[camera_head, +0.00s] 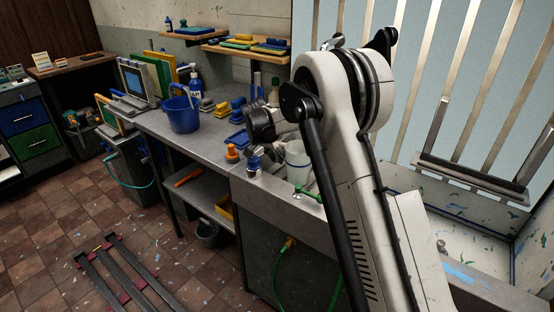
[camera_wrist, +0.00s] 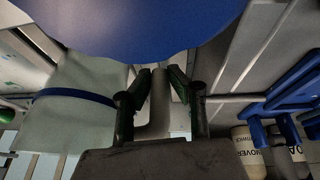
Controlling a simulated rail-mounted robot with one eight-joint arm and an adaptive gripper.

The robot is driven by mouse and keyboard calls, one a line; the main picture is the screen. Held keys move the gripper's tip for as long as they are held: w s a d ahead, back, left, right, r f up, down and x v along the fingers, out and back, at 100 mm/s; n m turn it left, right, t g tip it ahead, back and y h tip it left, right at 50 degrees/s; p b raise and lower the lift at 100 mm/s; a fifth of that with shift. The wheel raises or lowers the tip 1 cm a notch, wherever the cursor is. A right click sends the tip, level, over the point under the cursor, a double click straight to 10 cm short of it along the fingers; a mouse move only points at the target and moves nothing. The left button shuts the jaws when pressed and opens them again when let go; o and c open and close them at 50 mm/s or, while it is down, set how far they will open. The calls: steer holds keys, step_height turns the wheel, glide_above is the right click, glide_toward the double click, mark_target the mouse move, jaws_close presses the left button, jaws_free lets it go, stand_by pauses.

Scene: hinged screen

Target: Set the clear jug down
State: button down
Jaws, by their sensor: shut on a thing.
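The clear jug (camera_head: 298,162) shows in the head view as a pale, see-through vessel over the grey bench, partly hidden by my arm. My gripper (camera_wrist: 160,78) is shut on a pale grey upright part, seemingly the jug's handle (camera_wrist: 157,115). A smooth blue surface (camera_wrist: 140,25) fills the top of the wrist view; I cannot tell whether it belongs to the jug. A pale, see-through body with a blue band (camera_wrist: 72,97) is at the left there. My fingertips are hidden in the head view, and I cannot tell whether the jug's base touches the bench.
The grey bench (camera_head: 222,153) holds a blue bucket (camera_head: 180,113) at its left. An orange-topped bottle (camera_head: 231,153) and a dark blue bottle (camera_head: 254,162) stand near the jug. A green-handled tool (camera_head: 307,193) lies in front of it. A sink is at the right.

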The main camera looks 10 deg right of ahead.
steer(key=shift+f, duration=0.2)
steer(key=shift+f, duration=0.1)
steer(key=shift+f, duration=0.1)
steer(key=c, duration=1.6)
jaws_free()
